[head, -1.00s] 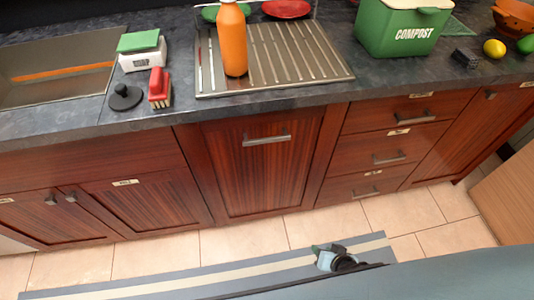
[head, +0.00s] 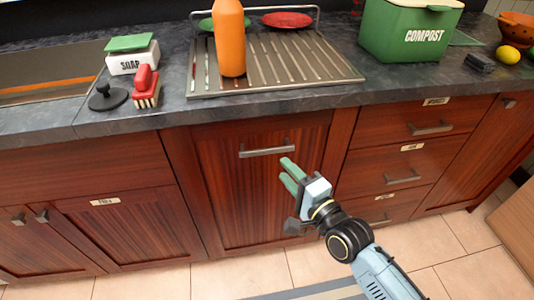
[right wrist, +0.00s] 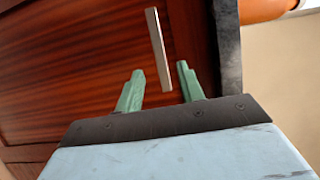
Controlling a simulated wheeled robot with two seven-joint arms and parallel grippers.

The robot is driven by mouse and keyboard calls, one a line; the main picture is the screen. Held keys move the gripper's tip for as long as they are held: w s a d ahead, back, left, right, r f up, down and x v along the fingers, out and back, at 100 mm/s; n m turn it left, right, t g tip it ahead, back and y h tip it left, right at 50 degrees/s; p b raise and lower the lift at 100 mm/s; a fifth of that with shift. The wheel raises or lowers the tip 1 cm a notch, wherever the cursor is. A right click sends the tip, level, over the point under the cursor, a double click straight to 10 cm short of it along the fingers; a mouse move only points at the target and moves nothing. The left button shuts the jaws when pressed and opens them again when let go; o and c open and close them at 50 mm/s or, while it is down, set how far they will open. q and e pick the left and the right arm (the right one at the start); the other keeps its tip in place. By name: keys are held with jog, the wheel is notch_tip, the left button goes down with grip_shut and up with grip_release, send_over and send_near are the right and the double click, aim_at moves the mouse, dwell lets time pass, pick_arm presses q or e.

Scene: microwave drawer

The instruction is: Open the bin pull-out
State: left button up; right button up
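The bin pull-out (head: 258,190) is a shut reddish-brown wooden front under the draining board. Its grey bar handle (head: 266,149) runs across near the top. My right gripper (head: 287,170) is in front of the panel, just below and right of the handle. Its green fingers are apart with nothing between them. In the right wrist view the handle (right wrist: 157,45) stands ahead of the open right gripper (right wrist: 158,85), roughly in line with the gap between the fingers and apart from them. My left gripper is not in view.
Drawers (head: 400,176) with bar handles are on the right, cupboard doors (head: 110,232) on the left. Above, the counter holds an orange bottle (head: 231,40), a metal draining board (head: 300,62), a red brush (head: 146,85) and a green compost bin (head: 405,32).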

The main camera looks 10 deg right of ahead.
aim_at(268, 152)
jog(key=b+x, duration=0.2)
jog(key=x, duration=0.6)
jog(key=shift+f, duration=0.1)
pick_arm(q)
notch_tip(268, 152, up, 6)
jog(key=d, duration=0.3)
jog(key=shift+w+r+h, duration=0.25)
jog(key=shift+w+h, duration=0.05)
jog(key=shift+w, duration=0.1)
pick_arm(e)
jog(key=shift+w+a, duration=0.25)
jog(key=shift+w, duration=0.4)
grip_shut()
